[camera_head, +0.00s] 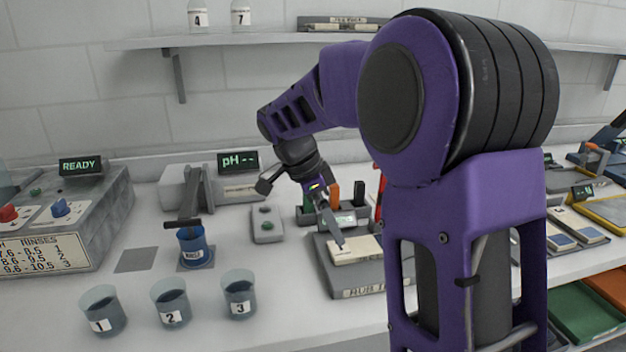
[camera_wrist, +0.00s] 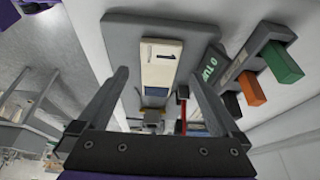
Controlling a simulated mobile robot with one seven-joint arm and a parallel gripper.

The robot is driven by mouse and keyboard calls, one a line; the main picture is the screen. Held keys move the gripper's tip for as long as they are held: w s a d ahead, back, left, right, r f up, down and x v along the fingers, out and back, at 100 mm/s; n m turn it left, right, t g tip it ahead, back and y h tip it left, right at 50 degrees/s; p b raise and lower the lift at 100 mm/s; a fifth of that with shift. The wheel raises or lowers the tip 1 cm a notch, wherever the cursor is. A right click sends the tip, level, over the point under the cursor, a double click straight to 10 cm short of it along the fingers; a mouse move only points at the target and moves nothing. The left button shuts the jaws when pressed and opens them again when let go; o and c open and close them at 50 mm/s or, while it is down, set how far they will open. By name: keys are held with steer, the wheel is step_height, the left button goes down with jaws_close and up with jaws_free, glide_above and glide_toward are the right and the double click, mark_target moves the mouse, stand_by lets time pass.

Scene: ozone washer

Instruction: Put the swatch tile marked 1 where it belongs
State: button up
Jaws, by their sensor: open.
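The swatch tile marked 1 (camera_wrist: 159,54) is cream-white and lies on a grey block (camera_wrist: 122,32) in the wrist view. In the head view a cream tile (camera_head: 358,251) lies on the grey block with a partly hidden label (camera_head: 345,293); its number is not readable there. My gripper (camera_wrist: 159,76) is open and empty, its two fingers on either side of the tile in the picture. In the head view my gripper (camera_head: 331,222) hangs tilted just above the tile. I cannot tell whether a finger touches it.
Three cups marked 1 (camera_head: 101,311), 2 (camera_head: 171,303) and 3 (camera_head: 239,294) stand at the front left. A blue cup (camera_head: 195,249) stands by the pH display (camera_head: 238,161). Orange and dark handles (camera_head: 335,194) stand behind the block. More tiles (camera_head: 590,233) lie right of my arm.

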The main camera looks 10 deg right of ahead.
steer(key=p+v, duration=0.1)
steer(key=v, duration=1)
steer(key=shift+p, duration=0.35)
steer(key=shift+d, duration=0.1)
